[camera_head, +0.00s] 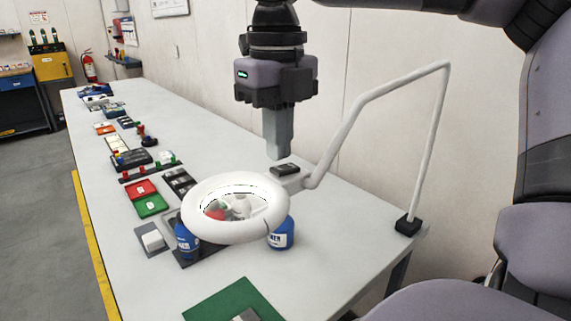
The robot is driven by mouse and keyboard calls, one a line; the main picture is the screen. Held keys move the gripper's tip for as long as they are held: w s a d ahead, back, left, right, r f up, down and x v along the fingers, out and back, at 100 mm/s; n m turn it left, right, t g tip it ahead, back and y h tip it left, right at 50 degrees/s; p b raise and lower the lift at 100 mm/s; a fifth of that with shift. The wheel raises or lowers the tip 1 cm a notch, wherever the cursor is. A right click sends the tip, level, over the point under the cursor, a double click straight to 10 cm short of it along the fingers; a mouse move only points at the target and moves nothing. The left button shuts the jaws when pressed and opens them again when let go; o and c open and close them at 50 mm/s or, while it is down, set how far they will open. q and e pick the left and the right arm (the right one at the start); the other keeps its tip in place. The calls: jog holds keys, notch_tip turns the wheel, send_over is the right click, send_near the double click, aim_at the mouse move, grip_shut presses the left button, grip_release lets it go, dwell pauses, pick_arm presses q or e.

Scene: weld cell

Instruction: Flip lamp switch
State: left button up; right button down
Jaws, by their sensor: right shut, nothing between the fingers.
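A white ring-shaped magnifier lamp (191,217) on a jointed white arm (349,122) hangs over the bench, with its clamp at the right edge. A small dark block that looks like the lamp switch (285,169) sits on the lamp's neck, behind the ring. My right gripper (280,156) points straight down, shut and empty, with its fingertips just above and slightly left of the dark block in the picture. I cannot tell whether they touch it, or which way the switch is set. My left gripper is out of view.
Blue containers (281,236) stand under the ring. Red and green trays (151,205), a white block (152,240) and other small items line the bench (330,255). A green mat (215,303) lies at the front. The wall stands close behind the bench.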

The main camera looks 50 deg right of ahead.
aim_at(278, 169)
jog(key=shift+f+b, duration=0.75)
jog(key=shift+f, duration=0.2)
dwell(0.6)
jog(key=shift+r, duration=0.1)
notch_tip(278, 169, up, 4)
jog(key=p, duration=0.3)
jog(key=shift+r+p, duration=0.2)
jog(key=shift+p, duration=0.1)
jog(key=shift+r, duration=1.2)
